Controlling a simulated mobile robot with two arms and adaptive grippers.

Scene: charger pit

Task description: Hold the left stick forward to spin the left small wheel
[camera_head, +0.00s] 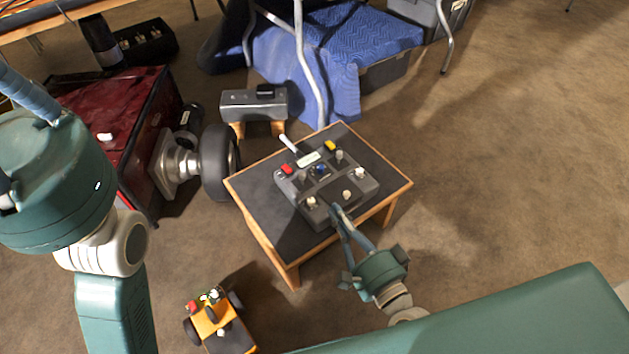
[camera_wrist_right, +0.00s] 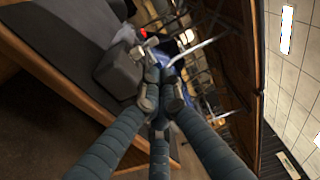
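A dark grey controller (camera_head: 323,185) with several sticks, a red button and a yellow button lies on a small wooden table (camera_head: 270,222). Its pale-knobbed sticks stand near the front-left corner (camera_head: 311,202) and to the right (camera_head: 347,195). My right gripper (camera_head: 336,210) reaches the controller's front edge between these knobs, fingertips drawn together. In the right wrist view its fingertips (camera_wrist_right: 160,93) converge before the grey controller side; I cannot tell whether they touch a stick. My left gripper (camera_head: 30,98) is at the left edge, fingers cut off. A black wheel (camera_head: 218,161) is mounted on a metal hub.
A red box-like machine (camera_head: 122,130) carries the hub. A small orange wheeled vehicle (camera_head: 212,318) is on the floor in front of the table. A grey device on wooden feet (camera_head: 252,105) and a blue blanket (camera_head: 355,50) are behind. Carpet to the right is clear.

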